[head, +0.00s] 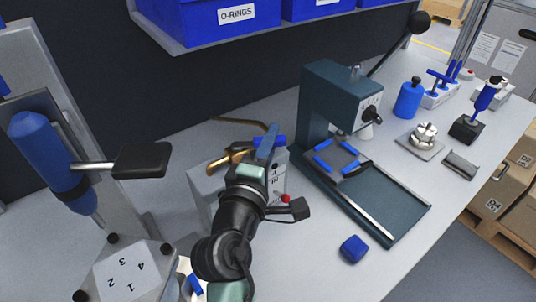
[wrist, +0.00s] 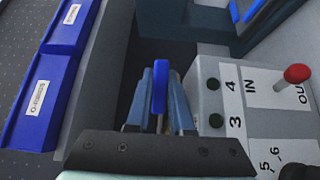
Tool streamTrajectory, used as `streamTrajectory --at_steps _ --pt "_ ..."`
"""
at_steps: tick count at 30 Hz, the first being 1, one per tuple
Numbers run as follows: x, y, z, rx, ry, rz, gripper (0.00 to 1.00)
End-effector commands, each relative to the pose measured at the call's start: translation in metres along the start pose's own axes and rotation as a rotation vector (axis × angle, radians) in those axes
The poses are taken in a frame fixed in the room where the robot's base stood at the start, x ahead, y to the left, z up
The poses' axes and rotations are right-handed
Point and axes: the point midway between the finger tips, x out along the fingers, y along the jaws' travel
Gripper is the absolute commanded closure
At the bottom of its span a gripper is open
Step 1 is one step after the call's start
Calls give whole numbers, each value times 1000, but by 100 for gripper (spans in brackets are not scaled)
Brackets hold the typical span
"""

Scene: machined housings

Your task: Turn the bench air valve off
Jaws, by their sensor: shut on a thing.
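The bench air valve shows in the head view as brass pipework (head: 230,155) behind my arm, with a blue lever handle (head: 279,141). My gripper (head: 267,147) is at that handle, and my wrist hides part of the valve. In the wrist view the blue handle (wrist: 160,86) stands between the two grey-blue fingers of my gripper (wrist: 162,105), which is shut on it. The valve body is hidden in the wrist view.
A grey box marked IN and OUT (wrist: 237,105) with a red knob (wrist: 297,73) is close beside my gripper. A dark green press (head: 325,110) stands to the right. Blue O-rings bins (head: 232,22) sit on a shelf above. A blue block (head: 354,249) lies on the front bench.

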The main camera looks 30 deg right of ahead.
Motion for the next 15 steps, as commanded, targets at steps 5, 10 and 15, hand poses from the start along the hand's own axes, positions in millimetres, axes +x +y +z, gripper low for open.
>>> streamTrajectory --at_steps 5,10,15 --pt "-5 -3 0 1 -79 -3 100" --pt "-7 -2 2 0 -124 -4 100" --pt "-8 -1 3 -1 -139 -5 100"
